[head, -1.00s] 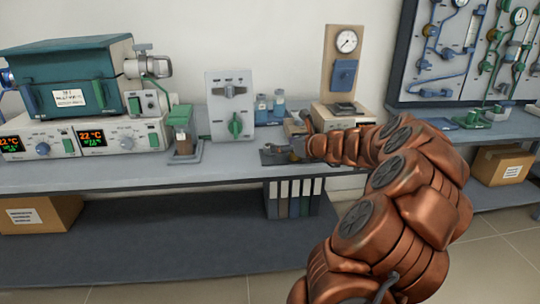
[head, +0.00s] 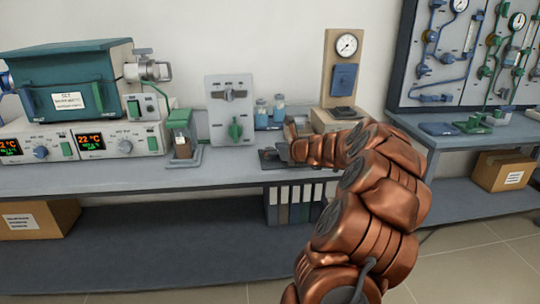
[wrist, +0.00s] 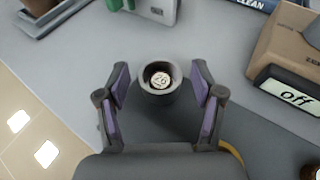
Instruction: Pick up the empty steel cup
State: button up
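In the wrist view a small dark grey cup (wrist: 159,91) stands upright, seen from above, with a pale round disc marked "26" inside it. My gripper (wrist: 160,66) is open, with one purple-lined finger on each side of the cup and a visible gap to each. I cannot tell how far the fingers are above the bench. In the head view my gripper (head: 284,151) is small and dark at the end of the copper arm, over a dark patch on the bench. The cup cannot be made out there.
A tan device with an "off" display (wrist: 290,90) stands close on the right in the wrist view. The furnace (head: 75,80) is far left.

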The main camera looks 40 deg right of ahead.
jog(key=c, duration=1.1)
jog(key=shift+o, duration=0.2)
jog(key=shift+r, duration=0.15)
